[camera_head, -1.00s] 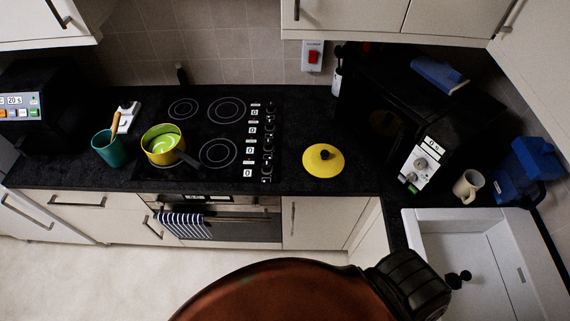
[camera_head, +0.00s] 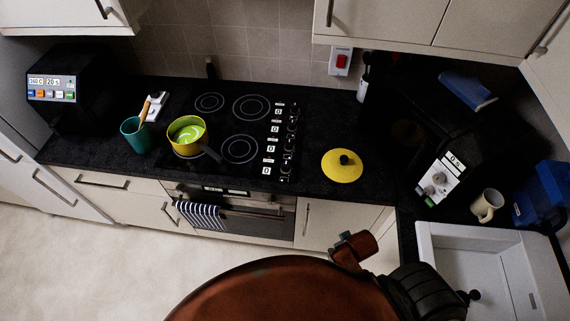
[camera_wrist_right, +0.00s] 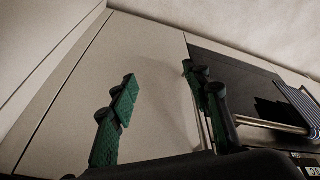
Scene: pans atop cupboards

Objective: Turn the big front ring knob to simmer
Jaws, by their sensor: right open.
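The black hob (camera_head: 222,126) is set in the worktop in the head view, with a column of knobs (camera_head: 290,138) and small displays along its right side. The front right ring (camera_head: 239,149) is bare. A yellow-green pot (camera_head: 187,143) stands at the front left of the hob. Which knob belongs to which ring is too small to tell. My right gripper (camera_wrist_right: 160,88) shows in the right wrist view, open and empty, its green-padded fingers apart before pale cupboard fronts. The knobs are not visible there. My left gripper is in neither view.
A yellow lid (camera_head: 342,166) lies right of the hob. The oven's striped towel (camera_head: 201,216) hangs below the hob; a towel (camera_wrist_right: 299,104) and bar also show at the right wrist view's right. Floor is clear at left.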

